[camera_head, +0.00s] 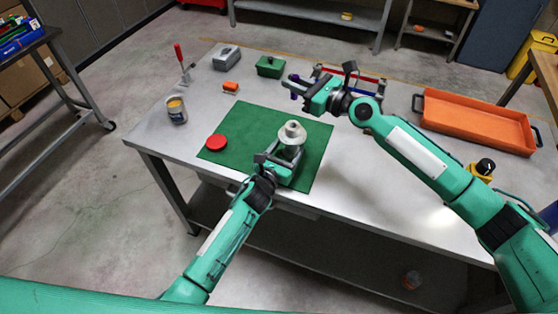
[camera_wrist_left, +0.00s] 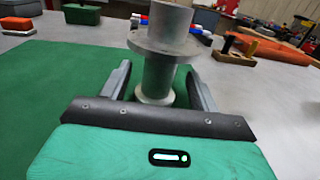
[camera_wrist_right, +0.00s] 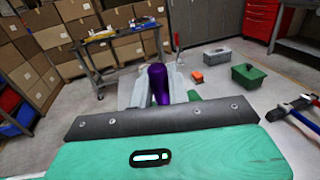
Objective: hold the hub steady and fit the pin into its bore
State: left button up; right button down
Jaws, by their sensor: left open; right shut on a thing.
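The hub (camera_head: 292,133) is a pale grey flanged cylinder standing upright on the green mat (camera_head: 237,136). In the left wrist view the hub (camera_wrist_left: 159,75) rises between the fingers of my left gripper (camera_head: 271,155). That gripper is open, with a gap beside the hub's lower stem. My right gripper (camera_head: 294,86) is up in the air, behind the hub in the head view. It is shut on the purple pin (camera_wrist_right: 158,84), which also shows at its fingertips in the head view (camera_head: 294,95). The bore cannot be made out clearly.
A red round lid (camera_head: 216,142) lies on the mat, left of the hub. A can (camera_head: 177,110), an orange block (camera_head: 230,87), a grey box (camera_head: 227,58) and a green box (camera_head: 270,67) stand left and behind. An orange tray (camera_head: 475,121) is at right.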

pick_arm(q)
jog(key=shift+x, duration=0.95)
jog(key=c, duration=1.3)
pick_arm(e)
notch_tip(320, 180, down, 7)
jog(key=shift+n+g+y, duration=0.3)
jog(key=shift+g, duration=0.1)
jog(key=shift+r, duration=0.1)
